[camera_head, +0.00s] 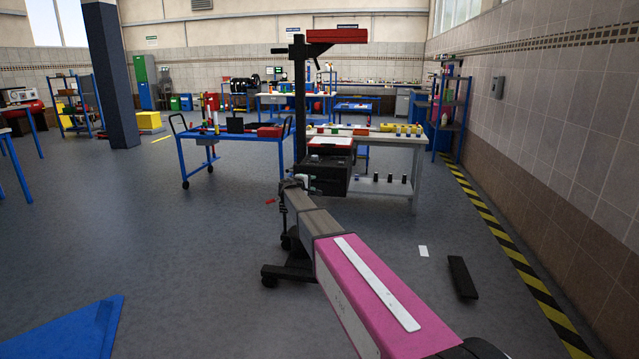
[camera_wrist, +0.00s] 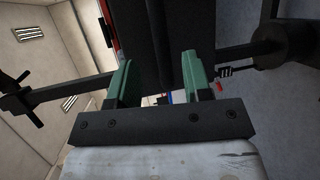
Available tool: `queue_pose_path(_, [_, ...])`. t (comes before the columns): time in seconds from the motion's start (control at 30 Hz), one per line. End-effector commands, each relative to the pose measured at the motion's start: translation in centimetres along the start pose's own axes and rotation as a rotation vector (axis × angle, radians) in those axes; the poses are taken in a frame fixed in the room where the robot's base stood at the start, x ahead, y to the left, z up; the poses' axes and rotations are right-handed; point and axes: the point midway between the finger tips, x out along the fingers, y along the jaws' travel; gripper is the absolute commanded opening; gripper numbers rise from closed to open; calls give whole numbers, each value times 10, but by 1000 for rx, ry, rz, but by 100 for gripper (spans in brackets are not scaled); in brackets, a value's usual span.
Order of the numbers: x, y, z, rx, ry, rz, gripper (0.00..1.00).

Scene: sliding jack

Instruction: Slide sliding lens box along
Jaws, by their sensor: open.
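A tall black stand has a dark post (camera_head: 299,95) with a long red-topped head (camera_head: 336,36) at its top and a dark boxy unit (camera_head: 328,166) lower down. I cannot tell for sure which part is the sliding lens box. My gripper (camera_head: 289,184) is at the stand's lower post, small and partly hidden in the head view. In the wrist view my gripper (camera_wrist: 169,78) is open, its two green fingers apart. A large black part (camera_wrist: 172,40) of the stand rises in front of and between them. Contact cannot be made out.
Black rods with knobs (camera_wrist: 285,42) stick out on both sides in the wrist view. A white workbench (camera_head: 405,139) with small items stands behind the stand, and a blue cart (camera_head: 228,138) to its left. A black bar (camera_head: 462,277) lies on the floor at right. The left floor is largely clear.

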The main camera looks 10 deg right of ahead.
Motion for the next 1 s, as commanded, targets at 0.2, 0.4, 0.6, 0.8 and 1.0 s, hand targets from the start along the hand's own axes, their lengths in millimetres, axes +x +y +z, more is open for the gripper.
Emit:
queue_pose_path(0.2, [43,0,-2,1,-1,-1,45])
queue_pose_path(0.4, [69,0,-1,1,-1,-1,45])
queue_pose_path(0.6, [75,0,0,1,0,-1,45])
queue_pose_path(0.8, [74,0,0,1,0,-1,29])
queue_pose_path(1.0, [74,0,0,1,0,-1,0])
